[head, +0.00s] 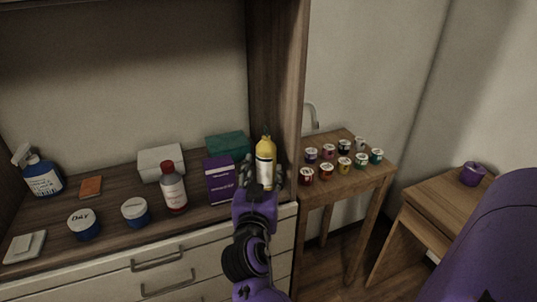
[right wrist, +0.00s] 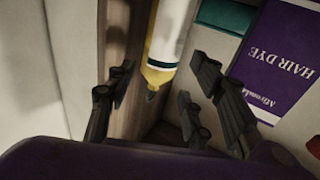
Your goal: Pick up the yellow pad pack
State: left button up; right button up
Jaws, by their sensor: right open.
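The yellow pad pack (head: 265,152) is a tall yellow cylinder with a white label and a narrow tip. It stands upright at the right end of the dresser top, by the wooden side panel. My right gripper (head: 262,174) is open in front of it, with fingers to its left and right. In the right wrist view the pack (right wrist: 166,40) shows upside down between the spread fingers of the gripper (right wrist: 162,82); I see no finger clearly touching it. The pack's lower part is partly hidden by the gripper in the head view. My left gripper is not in view.
A purple hair dye box (head: 219,181) stands close left of the pack, with a teal box (head: 228,146) behind. A red-capped bottle (head: 173,188), white box (head: 160,162) and jars are further left. The side panel (head: 276,90) is close right. A side table (head: 345,178) holds several small cups.

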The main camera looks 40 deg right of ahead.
aim_at(265, 161)
jog(key=shift+w+f, duration=0.15)
jog(key=shift+w, duration=0.05)
jog(key=shift+w+d, duration=0.1)
jog(key=shift+w, duration=0.1)
jog(key=shift+w+d+r+p, duration=0.25)
jog(key=shift+w+d+p, duration=0.1)
jog(key=shift+w+d, duration=0.2)
jog(key=p+x, duration=0.1)
jog(key=x, duration=0.4)
jog(key=shift+w+d+f+p, duration=0.1)
jog(key=shift+d+p, duration=0.1)
jog(key=shift+p, duration=0.2)
jog(key=shift+w+d+f, duration=0.1)
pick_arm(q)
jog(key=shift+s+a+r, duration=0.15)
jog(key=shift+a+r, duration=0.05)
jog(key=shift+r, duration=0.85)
pick_arm(e)
jog(key=c, duration=0.8)
